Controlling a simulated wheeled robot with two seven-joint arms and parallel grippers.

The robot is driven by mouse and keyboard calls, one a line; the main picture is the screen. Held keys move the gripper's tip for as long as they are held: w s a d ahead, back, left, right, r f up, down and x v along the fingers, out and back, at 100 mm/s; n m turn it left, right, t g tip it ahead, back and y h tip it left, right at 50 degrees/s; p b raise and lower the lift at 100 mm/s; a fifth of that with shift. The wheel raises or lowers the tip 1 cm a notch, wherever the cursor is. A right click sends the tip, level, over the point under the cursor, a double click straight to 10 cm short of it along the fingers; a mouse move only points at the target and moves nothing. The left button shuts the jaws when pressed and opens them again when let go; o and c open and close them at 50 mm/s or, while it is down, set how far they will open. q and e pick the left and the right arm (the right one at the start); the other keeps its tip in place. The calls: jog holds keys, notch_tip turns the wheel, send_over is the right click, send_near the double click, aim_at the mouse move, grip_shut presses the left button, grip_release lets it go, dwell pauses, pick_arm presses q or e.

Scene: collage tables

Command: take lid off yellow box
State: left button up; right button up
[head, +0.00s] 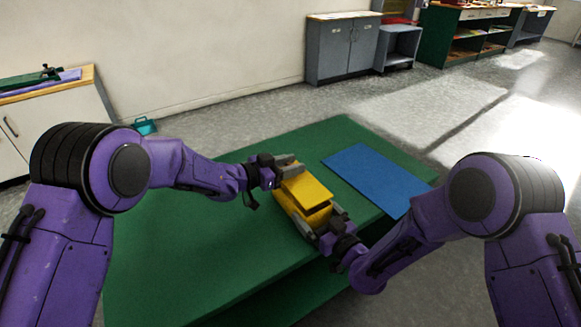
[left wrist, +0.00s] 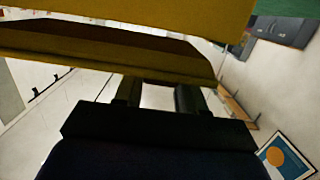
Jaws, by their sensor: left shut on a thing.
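The yellow box (head: 290,207) stands on the green table. Its yellow lid (head: 307,190) sits raised and tilted above it, with a dark gap at the near side. My left gripper (head: 288,166) is shut on the lid at its far end. In the left wrist view, the lid (left wrist: 190,72) is at the fingers (left wrist: 158,95), with its dark underside showing and the box (left wrist: 150,10) beyond. My right gripper (head: 322,219) has its fingers on either side of the box's near end and appears shut on it; the contact is partly hidden.
A blue mat (head: 372,176) lies on the green table (head: 190,255) to the right of the box. The table's left part is clear. Grey cabinets (head: 340,48) stand by the wall, and a low cabinet (head: 50,118) stands at the left.

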pick_arm(q)
jog(key=shift+r, duration=0.1)
pick_arm(e)
jog(key=shift+s+f, duration=0.15)
jog(key=shift+f, duration=0.1)
pick_arm(q)
notch_tip(320, 180, up, 4)
jog(key=shift+f, duration=0.1)
pick_arm(e)
jog(key=o, duration=1.1)
pick_arm(q)
jog(key=shift+w+f, duration=0.1)
jog(key=shift+f, duration=0.05)
pick_arm(e)
jog(key=shift+d, duration=0.1)
